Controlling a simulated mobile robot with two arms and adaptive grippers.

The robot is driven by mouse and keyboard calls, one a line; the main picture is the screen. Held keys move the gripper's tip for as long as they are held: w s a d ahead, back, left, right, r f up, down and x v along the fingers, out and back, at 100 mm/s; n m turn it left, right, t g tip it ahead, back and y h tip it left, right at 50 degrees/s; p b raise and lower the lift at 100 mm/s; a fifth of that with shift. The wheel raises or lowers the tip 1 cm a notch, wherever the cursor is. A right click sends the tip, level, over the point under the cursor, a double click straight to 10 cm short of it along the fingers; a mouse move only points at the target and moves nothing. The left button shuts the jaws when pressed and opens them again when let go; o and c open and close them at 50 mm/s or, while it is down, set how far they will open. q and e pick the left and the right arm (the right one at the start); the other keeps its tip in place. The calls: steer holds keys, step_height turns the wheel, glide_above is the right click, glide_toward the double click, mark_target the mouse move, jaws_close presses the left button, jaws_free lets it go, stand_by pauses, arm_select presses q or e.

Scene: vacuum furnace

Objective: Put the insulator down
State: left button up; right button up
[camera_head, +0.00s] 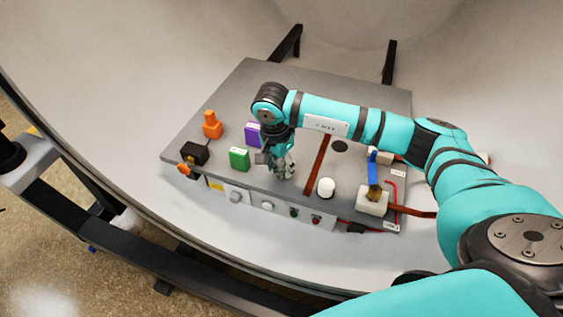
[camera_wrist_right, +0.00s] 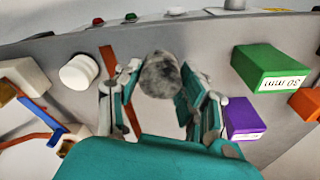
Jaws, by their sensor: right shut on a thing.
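My right gripper (camera_head: 283,168) points down over the front middle part of the grey box top. In the right wrist view its fingers (camera_wrist_right: 160,85) are closed on a rounded, mottled grey piece, which I take to be the insulator (camera_wrist_right: 160,73). In the head view the fingers and wrist mostly hide this piece. I cannot tell whether its lower end touches the box top.
On the grey box (camera_head: 240,85) stand a green block (camera_head: 239,158), a purple block (camera_head: 253,134), an orange piece (camera_head: 212,126) and a black box (camera_head: 195,152). A brown strip (camera_head: 318,165), a white knob (camera_head: 326,187) and a white block (camera_head: 372,203) lie to the right.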

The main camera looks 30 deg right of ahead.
mark_target(281, 166)
steer(key=shift+w+d+f, duration=0.1)
steer(key=shift+w+d, duration=0.5)
steer(key=shift+w, duration=0.3)
steer(key=shift+f, duration=0.15)
step_height(281, 166, down, 3)
steer(key=shift+r+p, duration=0.1)
steer(key=shift+p, duration=0.9)
steer(key=shift+f, duration=0.35)
steer(key=o, duration=1.2)
steer(key=shift+o, duration=0.2)
